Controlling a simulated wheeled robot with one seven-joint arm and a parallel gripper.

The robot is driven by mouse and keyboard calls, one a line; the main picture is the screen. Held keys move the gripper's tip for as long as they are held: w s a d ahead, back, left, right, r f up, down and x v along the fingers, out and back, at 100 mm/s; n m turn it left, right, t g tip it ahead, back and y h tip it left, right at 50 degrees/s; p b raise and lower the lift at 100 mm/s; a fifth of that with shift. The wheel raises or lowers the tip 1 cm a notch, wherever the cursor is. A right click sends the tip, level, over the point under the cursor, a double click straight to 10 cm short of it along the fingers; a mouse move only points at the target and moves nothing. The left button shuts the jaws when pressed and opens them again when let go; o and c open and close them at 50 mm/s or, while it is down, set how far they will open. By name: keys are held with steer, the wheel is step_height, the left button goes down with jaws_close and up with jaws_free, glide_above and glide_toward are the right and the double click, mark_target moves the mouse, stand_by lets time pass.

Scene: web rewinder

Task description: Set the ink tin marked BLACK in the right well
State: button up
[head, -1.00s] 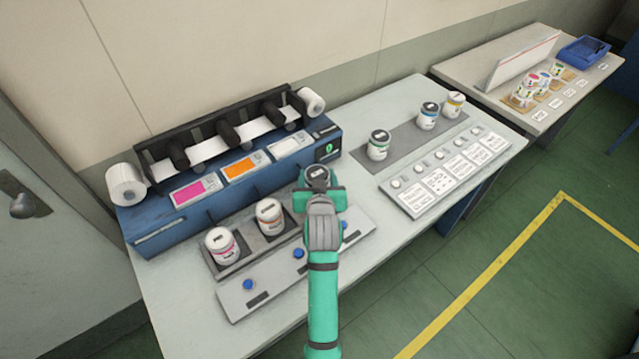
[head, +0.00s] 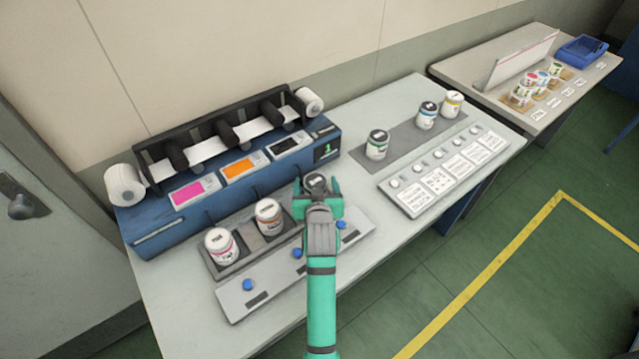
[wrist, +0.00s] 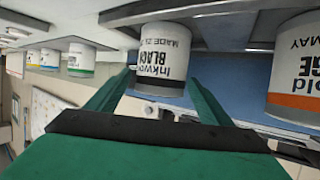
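The tin marked with orange (head: 269,216) stands in the middle well, and a pink-marked tin (head: 221,245) in the left well.
The blue machine (head: 235,185) has pink, orange and black panels, plus a lit green display. Tins with green (head: 377,145), blue (head: 427,116) and yellow (head: 453,104) labels stand on a grey mat at right. A card panel (head: 445,172) lies before them.

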steer(key=shift+s+r, duration=0.2)
steer(key=shift+s, duration=0.05)
steer(key=v, duration=1.1)
steer(key=shift+s, duration=0.3)
steer(key=shift+r, duration=0.1)
